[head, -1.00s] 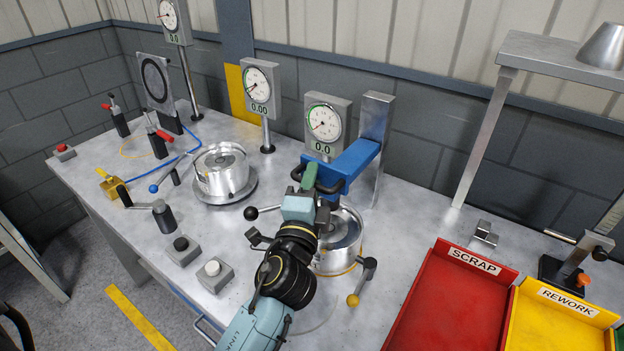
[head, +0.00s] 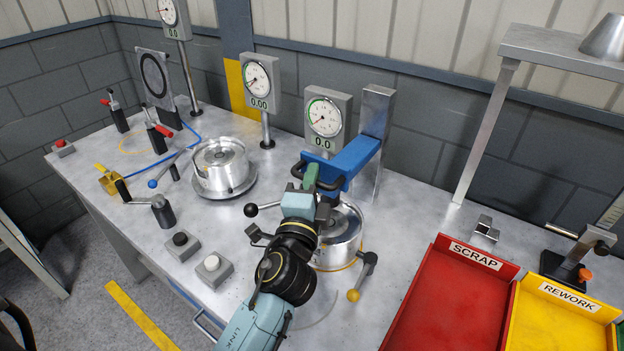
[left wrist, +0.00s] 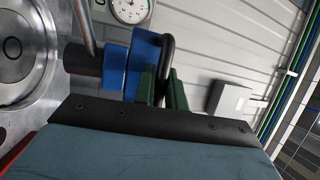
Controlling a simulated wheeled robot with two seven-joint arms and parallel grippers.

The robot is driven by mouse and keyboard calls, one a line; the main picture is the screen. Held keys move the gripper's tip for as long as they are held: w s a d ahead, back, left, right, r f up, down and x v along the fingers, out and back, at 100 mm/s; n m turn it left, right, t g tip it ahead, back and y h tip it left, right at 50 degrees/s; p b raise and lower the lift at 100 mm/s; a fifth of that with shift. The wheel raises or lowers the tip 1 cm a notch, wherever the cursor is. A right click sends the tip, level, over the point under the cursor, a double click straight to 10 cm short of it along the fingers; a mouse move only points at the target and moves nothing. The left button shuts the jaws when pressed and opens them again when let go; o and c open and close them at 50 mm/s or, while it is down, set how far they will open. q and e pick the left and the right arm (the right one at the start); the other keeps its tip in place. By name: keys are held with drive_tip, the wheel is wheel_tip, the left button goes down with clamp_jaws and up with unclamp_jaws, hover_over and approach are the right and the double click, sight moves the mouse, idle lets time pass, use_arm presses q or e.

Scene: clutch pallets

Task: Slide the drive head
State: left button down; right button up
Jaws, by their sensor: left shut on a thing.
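The drive head is a blue arm (head: 354,163) with a black looped handle, on a grey upright column (head: 376,115). It reaches out over a round silver clutch drum (head: 342,232). My left gripper (head: 310,178) is at the handle on the near left end of the drive head. In the left wrist view, the green fingers (left wrist: 162,90) are shut on the black handle (left wrist: 167,58), beside the blue body (left wrist: 116,65). My left gripper and arm hide part of the drum and the head's underside. My right gripper is not in view.
A second silver drum (head: 222,166) stands left on the bench. A dial gauge (head: 325,118) stands behind the drive head. A black lever with a yellow knob (head: 361,280) is near the drum. A red scrap tray (head: 420,300) and yellow rework tray (head: 562,318) lie right.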

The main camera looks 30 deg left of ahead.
use_arm(q)
wheel_tip(320, 180, down, 8)
drive_tip(key=b, duration=0.6)
drive_tip(key=shift+r, duration=0.25)
drive_tip(key=c, duration=1.5)
unclamp_jaws()
drive_tip(key=shift+r, duration=0.15)
drive_tip(key=shift+o, duration=0.2)
drive_tip(key=b+v, duration=0.6)
drive_tip(key=v, duration=0.7)
drive_tip(key=shift+s, duration=0.25)
